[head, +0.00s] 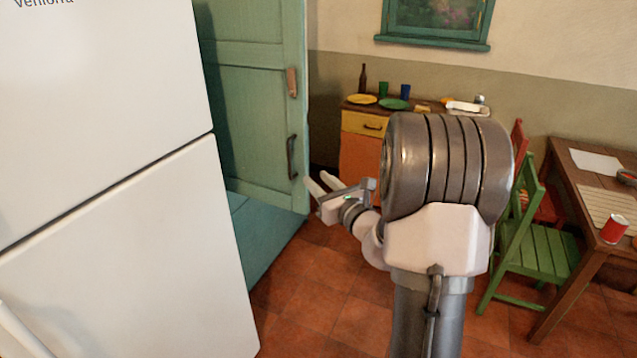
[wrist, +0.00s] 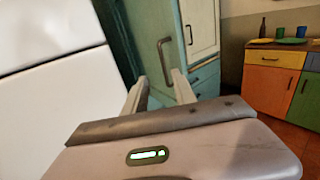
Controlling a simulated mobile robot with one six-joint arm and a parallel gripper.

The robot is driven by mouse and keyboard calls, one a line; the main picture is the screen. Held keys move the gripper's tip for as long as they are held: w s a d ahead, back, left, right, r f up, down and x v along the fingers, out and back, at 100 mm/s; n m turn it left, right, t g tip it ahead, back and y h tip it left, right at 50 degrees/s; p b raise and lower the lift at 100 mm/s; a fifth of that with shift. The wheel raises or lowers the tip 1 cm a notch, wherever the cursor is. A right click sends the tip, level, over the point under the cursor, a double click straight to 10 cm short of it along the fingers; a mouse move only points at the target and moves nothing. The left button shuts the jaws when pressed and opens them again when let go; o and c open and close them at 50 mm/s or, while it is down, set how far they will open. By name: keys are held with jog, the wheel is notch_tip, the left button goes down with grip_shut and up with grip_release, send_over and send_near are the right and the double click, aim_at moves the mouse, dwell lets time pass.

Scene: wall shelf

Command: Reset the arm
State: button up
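My gripper (head: 322,184) shows left of the middle in the head view, beyond the large grey joint of my arm. It points left toward the green cupboard door and seems to hold nothing. In the wrist view my gripper (wrist: 160,88) has its two pale fingers apart with a gap between them. Through the gap and above it the green cupboard (wrist: 150,25) and its grey handle (wrist: 166,58) show. My arm's grey and white links cover part of the room in the head view.
A white fridge (head: 110,190) stands close on the left. The green cupboard door (head: 258,120) is beside it. A green chair (head: 540,245) and a wooden table (head: 570,160) with a red can (head: 614,230) stand right. Tiled floor lies between.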

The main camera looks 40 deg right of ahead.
jog(key=s+a+r+n+g+y, duration=0.2)
jog(key=a+n+y, duration=0.25)
jog(key=a, duration=0.55)
jog(key=s+a+r+n+g+y, duration=0.25)
jog(key=a+n, duration=0.35)
jog(key=a, duration=0.3)
jog(key=s+a+r+n+g+y, duration=0.15)
jog(key=a+n+y, duration=0.3)
jog(key=a, duration=0.55)
jog(key=s+a+f+n+g+h, duration=0.1)
jog(key=s+a+f+n+g, duration=0.15)
jog(key=s+a+n, duration=0.35)
jog(key=s+a+f+n+g+h, duration=0.1)
jog(key=s+a+n+g, duration=0.25)
jog(key=s, duration=0.45)
jog(key=s+d+f+n+h, duration=0.2)
jog(key=s+d+n+h, duration=0.3)
jog(key=s+n, duration=0.3)
jog(key=shift+d+h, duration=0.35)
jog(key=shift+d, duration=0.3)
jog(key=shift+r, duration=0.1)
